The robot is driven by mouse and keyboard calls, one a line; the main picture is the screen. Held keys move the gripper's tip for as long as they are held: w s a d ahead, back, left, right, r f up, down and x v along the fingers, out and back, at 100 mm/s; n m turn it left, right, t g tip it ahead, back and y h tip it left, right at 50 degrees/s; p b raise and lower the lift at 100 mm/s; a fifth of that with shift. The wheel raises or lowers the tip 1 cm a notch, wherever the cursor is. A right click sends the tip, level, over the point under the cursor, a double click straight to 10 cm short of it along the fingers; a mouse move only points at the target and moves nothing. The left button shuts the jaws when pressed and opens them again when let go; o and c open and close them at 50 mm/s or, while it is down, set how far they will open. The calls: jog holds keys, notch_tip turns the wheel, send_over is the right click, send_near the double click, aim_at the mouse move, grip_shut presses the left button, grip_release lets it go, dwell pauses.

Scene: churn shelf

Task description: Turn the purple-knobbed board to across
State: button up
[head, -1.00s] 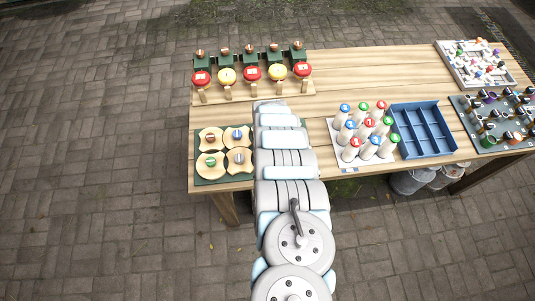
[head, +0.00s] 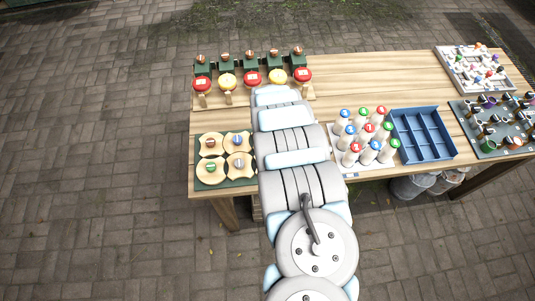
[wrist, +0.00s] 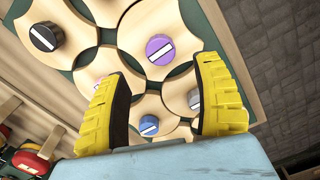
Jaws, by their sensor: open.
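The purple-knobbed board is pale wood with scooped edges, and its round purple knob (wrist: 160,49) carries a white bar that lies slanted in the wrist view. My gripper (wrist: 161,72) has yellow ridged fingers spread apart, with nothing between them. The purple knob shows beyond the gap between the fingertips, nearer the right one; I cannot tell the distance. In the head view my arm hides the gripper and the purple knob. There the green panel (head: 225,185) shows at the left front of the table, with several round-knobbed boards.
Neighbouring boards have a black knob (wrist: 46,37), a grey knob (wrist: 195,98) and a blue knob (wrist: 149,125). Red and yellow round pieces (head: 228,82) stand in a row behind. Capped bottles (head: 365,140) and a blue divided tray (head: 424,155) are to the right.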

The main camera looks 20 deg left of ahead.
jog(key=shift+r, duration=2.5)
